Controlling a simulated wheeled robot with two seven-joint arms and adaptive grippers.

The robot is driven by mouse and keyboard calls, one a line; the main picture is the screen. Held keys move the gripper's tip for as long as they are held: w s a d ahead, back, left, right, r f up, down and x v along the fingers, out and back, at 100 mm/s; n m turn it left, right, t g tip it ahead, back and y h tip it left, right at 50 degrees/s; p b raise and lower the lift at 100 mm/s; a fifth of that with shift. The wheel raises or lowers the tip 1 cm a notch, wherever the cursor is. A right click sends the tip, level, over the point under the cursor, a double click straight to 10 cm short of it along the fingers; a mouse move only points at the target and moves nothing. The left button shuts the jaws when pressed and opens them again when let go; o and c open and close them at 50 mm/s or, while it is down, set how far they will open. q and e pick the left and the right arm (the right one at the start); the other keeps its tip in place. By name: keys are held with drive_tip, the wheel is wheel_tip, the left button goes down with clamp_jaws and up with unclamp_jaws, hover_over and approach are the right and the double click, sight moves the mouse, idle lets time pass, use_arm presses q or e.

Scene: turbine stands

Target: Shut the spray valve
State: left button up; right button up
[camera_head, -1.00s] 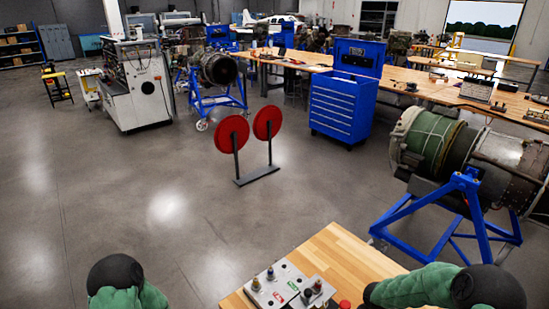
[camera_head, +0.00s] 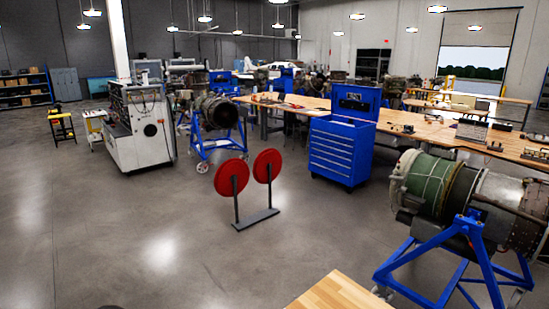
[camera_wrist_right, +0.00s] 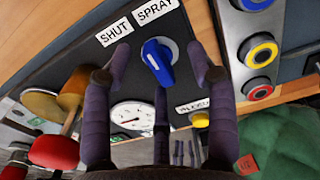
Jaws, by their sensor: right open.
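The spray valve is a blue knob (camera_wrist_right: 158,62) on a dark panel in the right wrist view. Its raised grip runs from upper left to lower right. A white SHUT label (camera_wrist_right: 115,31) is at its upper left and a white SPRAY label (camera_wrist_right: 154,11) is above it. My right gripper (camera_wrist_right: 160,53) is open, with one finger on each side of the knob. Gaps show between the fingers and the knob. The head view shows neither gripper; only the corner of the wooden table (camera_head: 337,293) shows at its bottom edge.
Near the knob are a round gauge (camera_wrist_right: 133,115), a yellow button (camera_wrist_right: 200,119) and a red-ended lever (camera_wrist_right: 55,152). Ringed buttons (camera_wrist_right: 258,52) stand on a plate at the right. In the room are red discs on a stand (camera_head: 232,177) and an engine on a blue frame (camera_head: 440,190).

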drive_tip(key=shift+r+p, duration=1.75)
drive_tip(key=shift+r, duration=0.45)
drive_tip(key=shift+c, duration=1.2)
